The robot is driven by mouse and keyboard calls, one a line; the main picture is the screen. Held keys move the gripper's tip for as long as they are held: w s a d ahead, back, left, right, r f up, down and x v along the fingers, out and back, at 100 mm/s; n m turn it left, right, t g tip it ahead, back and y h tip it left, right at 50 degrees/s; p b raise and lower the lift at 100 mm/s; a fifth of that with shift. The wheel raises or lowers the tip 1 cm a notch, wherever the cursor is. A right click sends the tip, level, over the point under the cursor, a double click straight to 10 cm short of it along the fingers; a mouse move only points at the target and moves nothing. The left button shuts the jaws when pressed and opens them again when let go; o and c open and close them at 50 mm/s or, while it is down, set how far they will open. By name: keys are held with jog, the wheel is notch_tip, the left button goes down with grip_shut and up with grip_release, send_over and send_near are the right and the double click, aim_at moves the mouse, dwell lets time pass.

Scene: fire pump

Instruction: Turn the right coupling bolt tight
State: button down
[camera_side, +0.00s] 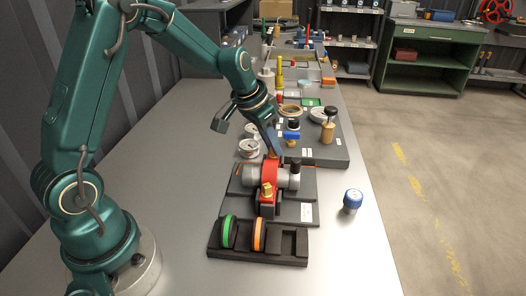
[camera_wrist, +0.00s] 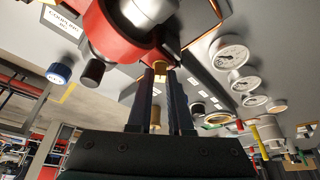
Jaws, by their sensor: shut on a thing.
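The pump has a grey body with a red band (camera_side: 270,172) and sits on a dark base plate (camera_side: 305,212). In the wrist view its red housing (camera_wrist: 118,38) fills the top left. My gripper (camera_side: 274,150) reaches down to the far side of the pump. In the wrist view its two dark fingers (camera_wrist: 161,76) are close together against the housing's lower edge. They are shut on a small brass bolt (camera_wrist: 161,67), seen between their tips and mostly hidden. A second brass fitting (camera_side: 268,189) sits on the pump's near side.
A dark tray (camera_side: 290,250) holds a green ring (camera_side: 229,231) and an orange ring (camera_side: 259,235) in front. A blue cap (camera_side: 353,200) stands alone at right. Gauges (camera_side: 249,147) and a brass-bodied part (camera_side: 328,130) stand behind the pump. The bench's right front is clear.

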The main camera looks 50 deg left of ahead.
jog(key=shift+m+h, duration=0.3)
jog(key=shift+m, duration=0.5)
jog(key=c, duration=0.8)
grip_release()
jog(key=shift+r, duration=0.1)
jog(key=shift+v, duration=2.5)
